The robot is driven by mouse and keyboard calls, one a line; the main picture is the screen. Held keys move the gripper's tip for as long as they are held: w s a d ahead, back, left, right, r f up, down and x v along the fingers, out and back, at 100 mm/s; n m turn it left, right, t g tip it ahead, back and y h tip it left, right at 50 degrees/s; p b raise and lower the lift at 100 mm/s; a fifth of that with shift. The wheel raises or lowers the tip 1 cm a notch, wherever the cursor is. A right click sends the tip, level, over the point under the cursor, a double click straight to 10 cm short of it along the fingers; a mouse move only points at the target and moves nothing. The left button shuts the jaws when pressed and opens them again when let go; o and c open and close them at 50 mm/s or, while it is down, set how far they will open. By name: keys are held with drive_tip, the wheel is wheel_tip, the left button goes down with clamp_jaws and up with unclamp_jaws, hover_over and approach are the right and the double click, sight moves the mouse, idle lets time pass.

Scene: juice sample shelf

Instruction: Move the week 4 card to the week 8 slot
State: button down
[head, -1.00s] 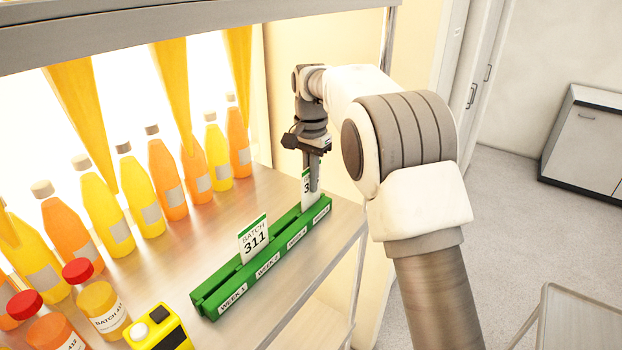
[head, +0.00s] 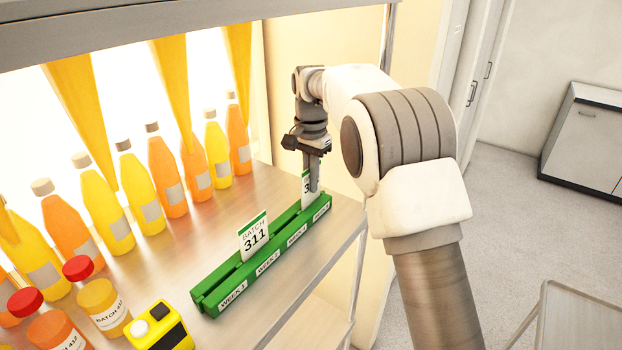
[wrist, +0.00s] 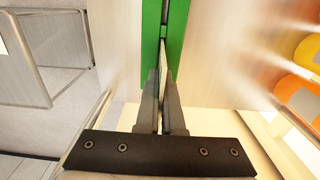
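The green card holder (head: 212,292) runs along the shelf's front edge, with week labels on its face; the two farther labels are too small to read surely. A white card with a green top (head: 306,188) stands upright at its far right end, behind the last label, its lower edge at the rail. My gripper (head: 313,178) points down at this card and covers part of it. In the wrist view my gripper's fingers (wrist: 162,100) are close together, with the card (wrist: 163,55) edge-on between them. Another card, "BATCH 311" (head: 254,238), stands behind the second label.
Orange and yellow bottles (head: 167,178) line the back of the shelf. Bare shelf (head: 190,255) lies between bottles and holder.

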drive_tip(key=shift+f+b, duration=0.4)
drive_tip(key=shift+f, duration=0.35)
drive_tip(key=c, duration=1)
unclamp_jaws()
